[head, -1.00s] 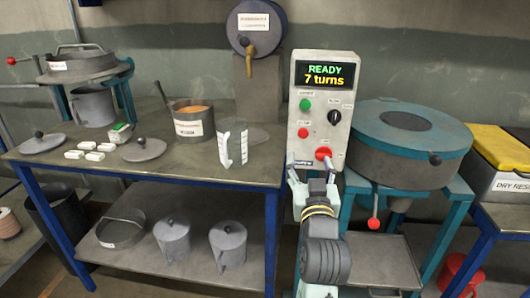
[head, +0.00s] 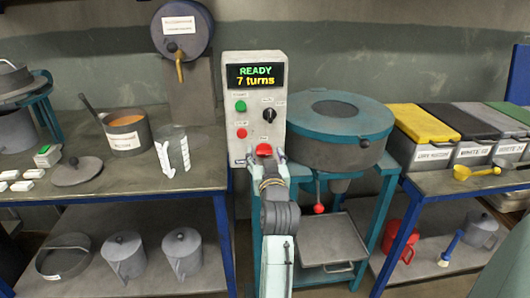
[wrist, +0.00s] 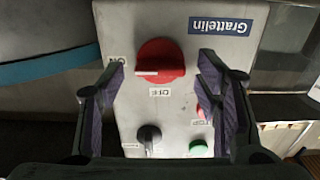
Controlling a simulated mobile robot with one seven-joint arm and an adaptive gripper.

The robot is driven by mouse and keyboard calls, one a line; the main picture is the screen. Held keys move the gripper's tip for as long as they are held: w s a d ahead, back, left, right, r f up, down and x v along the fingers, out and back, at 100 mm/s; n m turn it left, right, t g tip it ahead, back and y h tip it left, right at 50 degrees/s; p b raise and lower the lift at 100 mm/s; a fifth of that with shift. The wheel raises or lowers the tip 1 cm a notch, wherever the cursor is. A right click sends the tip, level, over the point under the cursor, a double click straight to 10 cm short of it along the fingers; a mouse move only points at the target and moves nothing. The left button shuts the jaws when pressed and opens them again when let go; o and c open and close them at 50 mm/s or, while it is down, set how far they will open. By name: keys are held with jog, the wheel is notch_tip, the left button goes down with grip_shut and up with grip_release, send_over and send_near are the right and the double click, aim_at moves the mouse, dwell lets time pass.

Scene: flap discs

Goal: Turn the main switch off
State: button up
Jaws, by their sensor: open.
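The main switch is a red rotary knob (wrist: 163,58) low on the grey control box (head: 253,95); it also shows in the head view (head: 264,150). In the wrist view, which shows the panel upside down, its white mark points left, toward the ON label (wrist: 119,60). The OFF label (wrist: 160,92) sits on the side toward the other controls. My gripper (wrist: 162,66) is open, with one finger on each side of the knob and visible gaps between. In the head view my gripper (head: 266,164) is just below and in front of the knob, partly hiding the box's lower edge.
The box also carries a black selector (wrist: 150,135), a green button (wrist: 200,149) and a small red button (head: 242,132). Its display (head: 255,75) reads "READY 7 turns". A round teal-topped machine (head: 338,130) stands close right; a table (head: 200,172) with cups is left.

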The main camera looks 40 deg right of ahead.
jog(key=shift+w+d, duration=0.1)
jog(key=shift+w, duration=0.05)
jog(key=shift+c, duration=0.2)
jog(key=c, duration=1.1)
